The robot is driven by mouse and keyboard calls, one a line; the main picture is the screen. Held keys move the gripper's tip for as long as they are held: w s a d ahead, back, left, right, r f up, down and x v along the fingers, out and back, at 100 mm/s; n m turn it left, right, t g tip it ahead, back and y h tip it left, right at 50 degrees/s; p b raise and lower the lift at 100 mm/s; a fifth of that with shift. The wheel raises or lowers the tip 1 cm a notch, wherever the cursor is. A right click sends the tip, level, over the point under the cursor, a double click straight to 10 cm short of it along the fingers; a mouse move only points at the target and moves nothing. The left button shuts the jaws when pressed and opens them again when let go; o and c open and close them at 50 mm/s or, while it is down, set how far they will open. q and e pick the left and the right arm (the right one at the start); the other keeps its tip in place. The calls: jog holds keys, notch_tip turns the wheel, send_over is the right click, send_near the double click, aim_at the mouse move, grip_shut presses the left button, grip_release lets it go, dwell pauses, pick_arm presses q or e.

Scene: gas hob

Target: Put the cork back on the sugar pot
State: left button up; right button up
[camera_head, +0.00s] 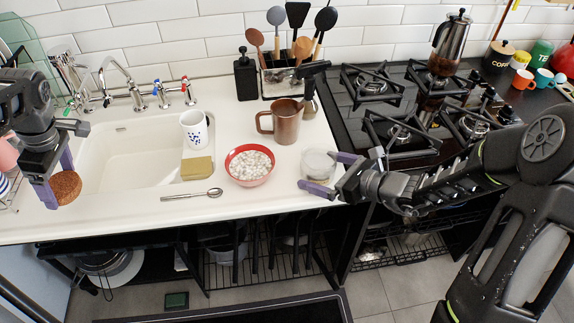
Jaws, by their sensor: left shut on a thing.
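A small clear jar with whitish contents, which looks like the sugar pot (318,164), stands uncovered near the counter's front edge. The brown round cork (66,187) is held by my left gripper (60,183) at the far left, in front of the sink. Its purple fingers are shut on the cork, partly hiding it. My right gripper (329,174) has its purple fingers spread, one at the pot's right side and one in front of it. I cannot tell whether they touch the pot.
A red bowl (238,178) of white lumps, a spoon (192,194) and a brown mug (286,121) stand left of the pot. A white cup (193,129) and sponge (197,168) sit by the sink (130,155). The gas hob (400,120) lies right.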

jog(key=shift+c, duration=0.2)
jog(key=c, duration=1.8)
jog(key=shift+r, duration=0.1)
pick_arm(q)
jog(key=shift+r+p, duration=0.85)
pick_arm(e)
notch_tip(320, 180, up, 10)
jog(key=shift+f, duration=0.1)
jog(key=o, duration=1.4)
jog(key=shift+c, duration=0.2)
jog(key=c, duration=1.5)
